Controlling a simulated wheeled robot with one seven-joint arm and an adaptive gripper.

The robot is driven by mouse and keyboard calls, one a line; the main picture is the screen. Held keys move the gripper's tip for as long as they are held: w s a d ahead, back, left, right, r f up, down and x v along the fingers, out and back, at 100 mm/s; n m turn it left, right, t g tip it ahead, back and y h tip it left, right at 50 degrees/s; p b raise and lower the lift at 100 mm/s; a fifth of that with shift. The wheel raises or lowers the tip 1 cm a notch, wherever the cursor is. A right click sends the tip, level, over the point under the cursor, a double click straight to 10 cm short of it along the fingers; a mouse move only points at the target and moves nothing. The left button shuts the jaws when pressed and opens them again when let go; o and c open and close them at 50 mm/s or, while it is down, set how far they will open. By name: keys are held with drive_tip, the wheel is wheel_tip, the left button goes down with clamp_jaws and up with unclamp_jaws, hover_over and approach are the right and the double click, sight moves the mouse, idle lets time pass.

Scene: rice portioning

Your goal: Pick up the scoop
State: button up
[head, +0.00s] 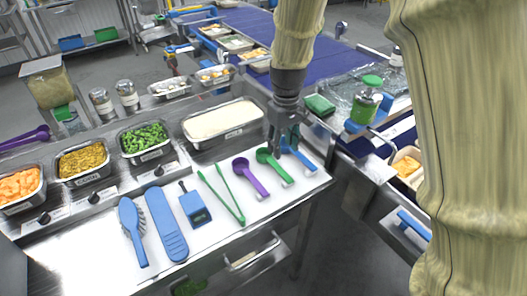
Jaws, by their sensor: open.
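Three scoops lie on the white board (262,216) at the counter's front right: a purple scoop (251,179), a green scoop (274,167) and a blue scoop (299,156). My gripper (284,147) points down with open, empty fingers. It is at the bowl ends of the green and blue scoops and covers part of the blue one. I cannot tell how high above them it is, or whether it touches either. A steel pan of white rice (190,131) sits just behind and left of it.
Green tongs (222,194), a blue device (195,206), a long blue tool (167,224) and a blue brush (133,229) lie left of the scoops. Pans of peas (144,139), corn (83,159) and carrots (18,186) line the counter. A blue conveyor (345,60) runs behind.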

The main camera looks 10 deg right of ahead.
hover_over(278, 168)
drive_tip(key=s, duration=0.1)
drive_tip(key=f, duration=0.5)
drive_tip(key=shift+d+p, duration=0.35)
drive_tip(key=shift+s, duration=0.2)
drive_tip(key=shift+w+a+f+p, duration=0.15)
drive_tip(key=shift+w+f+p, duration=0.2)
drive_tip(key=shift+f, duration=0.3)
drive_tip(key=shift+w+a+f+p, duration=0.1)
drive_tip(key=shift+w+f+p, duration=0.2)
drive_tip(key=shift+f, duration=1.7)
clamp_jaws()
